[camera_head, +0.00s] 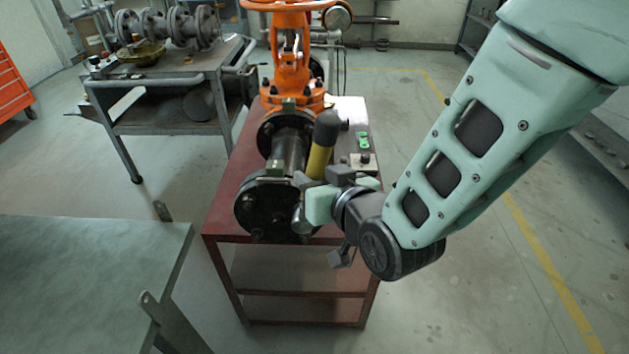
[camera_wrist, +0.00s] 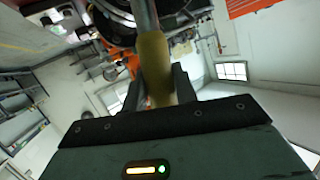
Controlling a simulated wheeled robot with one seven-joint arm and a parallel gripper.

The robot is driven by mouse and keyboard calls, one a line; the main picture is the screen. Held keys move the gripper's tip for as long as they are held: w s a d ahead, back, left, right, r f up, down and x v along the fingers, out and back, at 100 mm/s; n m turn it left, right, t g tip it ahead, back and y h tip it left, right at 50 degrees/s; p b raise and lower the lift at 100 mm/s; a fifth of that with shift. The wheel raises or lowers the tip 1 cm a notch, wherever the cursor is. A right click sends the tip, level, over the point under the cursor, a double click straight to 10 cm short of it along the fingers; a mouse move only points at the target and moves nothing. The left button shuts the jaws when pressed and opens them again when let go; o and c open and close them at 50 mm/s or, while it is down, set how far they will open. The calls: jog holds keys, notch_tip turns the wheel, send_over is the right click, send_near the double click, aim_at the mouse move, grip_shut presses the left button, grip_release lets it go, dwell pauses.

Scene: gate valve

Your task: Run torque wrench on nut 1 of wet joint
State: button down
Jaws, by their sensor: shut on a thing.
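The torque wrench (camera_head: 320,160) has a black end and a yellow handle. It stands tilted beside the pipe in the head view. My gripper (camera_head: 318,202) is shut on it at the right of the front flange (camera_head: 256,205). In the wrist view, the yellow handle (camera_wrist: 155,70) passes between my gripper's fingers (camera_wrist: 157,92), and a grey shaft runs up toward dark round metal. A rounded metal end shows below my gripper at the flange's right edge. I cannot tell whether it sits on a nut. The orange gate valve (camera_head: 292,75) stands behind, with another flanged joint (camera_head: 283,122) at its near side.
The pipe and valve rest on a red table (camera_head: 228,215). A box with green buttons (camera_head: 363,142) stands on its right side. A grey bench (camera_head: 90,255) is at front left. A cart with flanged parts (camera_head: 165,95) is at back left. The floor at right is clear.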

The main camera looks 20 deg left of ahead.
jog(key=shift+w+a+r, duration=0.1)
jog(key=shift+w+a, duration=0.05)
jog(key=shift+w, duration=0.45)
jog(key=shift+w+a+r, duration=0.1)
jog(key=shift+w+a, duration=0.05)
jog(key=shift+w, duration=0.4)
jog(key=shift+w+f+b, duration=0.1)
jog(key=shift+b, duration=0.3)
jog(key=shift+w, duration=0.2)
dwell(0.7)
jog(key=shift+s+b, duration=0.2)
jog(key=shift+b, duration=0.25)
dwell(0.3)
